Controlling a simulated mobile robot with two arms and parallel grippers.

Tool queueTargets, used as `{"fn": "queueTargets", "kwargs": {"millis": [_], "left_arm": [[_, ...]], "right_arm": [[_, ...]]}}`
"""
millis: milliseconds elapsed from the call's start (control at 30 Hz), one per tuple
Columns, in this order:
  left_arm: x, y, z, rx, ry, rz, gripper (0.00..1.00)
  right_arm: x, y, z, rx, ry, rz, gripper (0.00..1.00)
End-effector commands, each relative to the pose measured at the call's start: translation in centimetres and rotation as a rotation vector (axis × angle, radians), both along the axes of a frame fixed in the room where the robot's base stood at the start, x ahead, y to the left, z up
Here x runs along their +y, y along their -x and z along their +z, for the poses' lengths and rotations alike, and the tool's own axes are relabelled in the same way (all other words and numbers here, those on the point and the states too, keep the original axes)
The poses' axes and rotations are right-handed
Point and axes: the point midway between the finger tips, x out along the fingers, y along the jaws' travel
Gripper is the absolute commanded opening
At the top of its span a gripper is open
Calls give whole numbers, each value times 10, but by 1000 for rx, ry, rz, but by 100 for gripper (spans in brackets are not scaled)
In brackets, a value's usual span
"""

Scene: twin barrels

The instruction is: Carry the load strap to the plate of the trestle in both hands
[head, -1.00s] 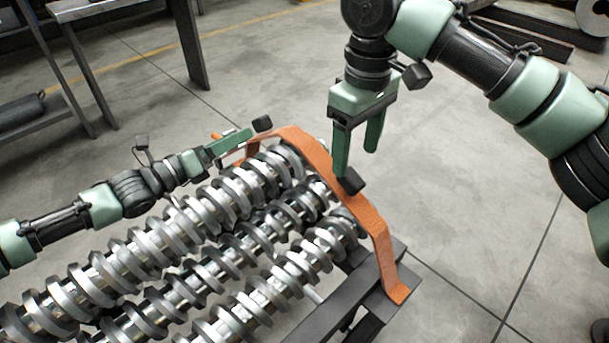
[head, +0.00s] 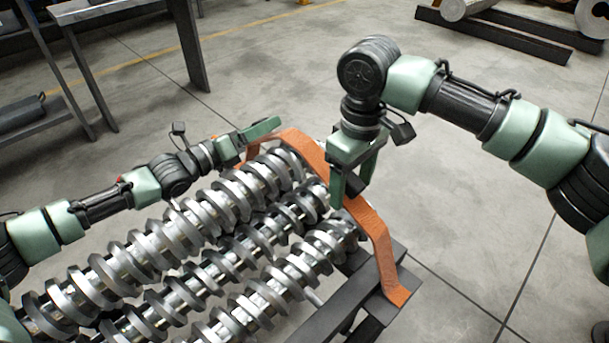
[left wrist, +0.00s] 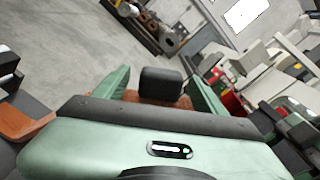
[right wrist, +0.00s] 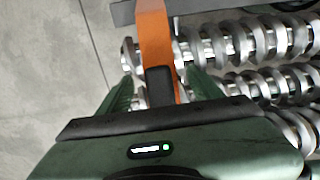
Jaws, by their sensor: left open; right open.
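The orange load strap (head: 379,243) lies arched over the ends of the steel screws, its near end on a dark frame. My right gripper (head: 353,188) is open and points down, its fingers on either side of a black block (right wrist: 159,86) on the strap. My left gripper (head: 262,130) is open at the strap's far side. In the left wrist view a second black block (left wrist: 160,84) shows between its fingers, with orange strap (left wrist: 130,96) beside it. Contact between fingers and blocks cannot be told. I cannot tell which stand is the trestle; its plate is not identifiable.
Several ridged steel screws (head: 150,245) lie side by side across the lower left, close under my left arm. A dark frame (head: 345,310) is under their ends. A grey metal stand (head: 75,50) is at upper left. Floor on the right is open.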

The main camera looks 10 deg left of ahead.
Motion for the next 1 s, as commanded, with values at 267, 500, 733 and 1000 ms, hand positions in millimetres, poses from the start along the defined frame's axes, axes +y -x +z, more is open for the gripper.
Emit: {"fn": "queueTargets", "kwargs": {"millis": [267,500,733,1000], "left_arm": [[0,0,0,0,0,0,21],[0,0,0,1,1,0,0],[0,0,3,-2,2,0,0],[0,0,25,-2,1,0,0]], "right_arm": [[0,0,0,0,0,0,15],[0,0,0,-1,1,0,0],[0,0,4,-1,0,0,0],[0,0,25,-1,0,0,0]]}}
